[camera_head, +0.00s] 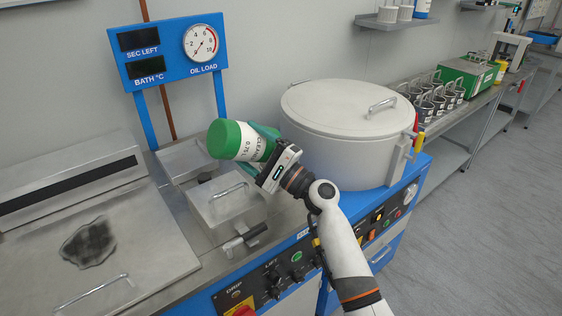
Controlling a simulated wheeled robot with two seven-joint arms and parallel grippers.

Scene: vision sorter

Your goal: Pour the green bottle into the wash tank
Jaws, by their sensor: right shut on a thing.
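The green bottle (229,140) with a white label is held in my right gripper (266,148). It is tipped over to nearly lying, its wide green end to the left, above the open bay behind the small lidded metal box. My right gripper is shut around it, and its fingers hide the bottle's right part. No liquid is seen leaving it. No label marks the wash tank; a large round tank (335,150) with its lid on stands right of the gripper, and a steel basin unit (150,225) lies to the left. My left gripper is out of view.
A blue gauge panel (168,50) stands behind the bottle. The small lidded metal box (226,205) is below the gripper. A control panel with knobs (282,275) runs along the front. A bench at right holds several metal cups (432,103) and a green device (468,75).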

